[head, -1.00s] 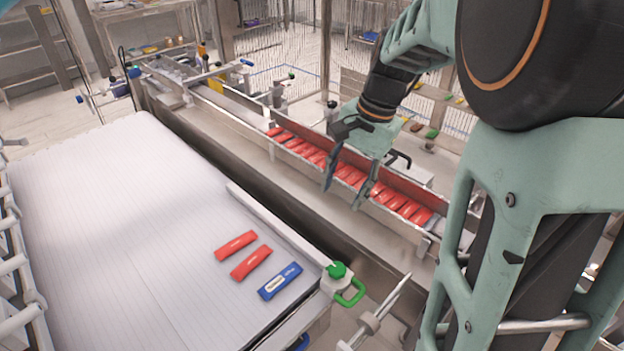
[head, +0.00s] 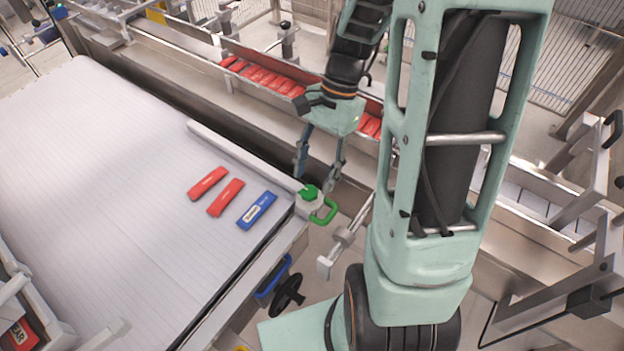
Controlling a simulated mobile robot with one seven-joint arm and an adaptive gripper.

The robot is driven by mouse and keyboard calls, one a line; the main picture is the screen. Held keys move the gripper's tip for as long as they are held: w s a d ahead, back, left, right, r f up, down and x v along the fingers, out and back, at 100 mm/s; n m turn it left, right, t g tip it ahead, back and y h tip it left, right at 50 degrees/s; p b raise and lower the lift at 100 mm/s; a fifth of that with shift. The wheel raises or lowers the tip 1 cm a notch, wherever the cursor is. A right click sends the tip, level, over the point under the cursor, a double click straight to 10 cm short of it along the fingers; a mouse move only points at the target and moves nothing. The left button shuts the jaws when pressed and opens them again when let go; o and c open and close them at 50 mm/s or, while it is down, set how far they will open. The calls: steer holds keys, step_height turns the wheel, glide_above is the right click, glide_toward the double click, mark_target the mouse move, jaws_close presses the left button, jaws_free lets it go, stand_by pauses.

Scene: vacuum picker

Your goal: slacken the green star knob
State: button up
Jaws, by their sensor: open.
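The green star knob (head: 309,193) sits on top of a pale bracket (head: 312,205) at the near right corner of the white belt, at the end of a pale guide rail (head: 240,155). A green loop handle (head: 325,211) is beside it. My gripper (head: 316,182) is open and empty, with its fingers pointing down. I cannot tell the exact gap in depth, but no contact shows.
Two red packets (head: 207,183) (head: 226,197) and a blue packet (head: 257,210) lie on the white belt (head: 110,200) left of the knob. Behind my gripper runs a channel of red packets (head: 262,78). A metal rod (head: 345,238) and a black handwheel (head: 288,293) are near the corner.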

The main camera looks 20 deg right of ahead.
mark_target(309, 195)
steer(key=shift+x, duration=1.3)
steer(key=c, duration=1.2)
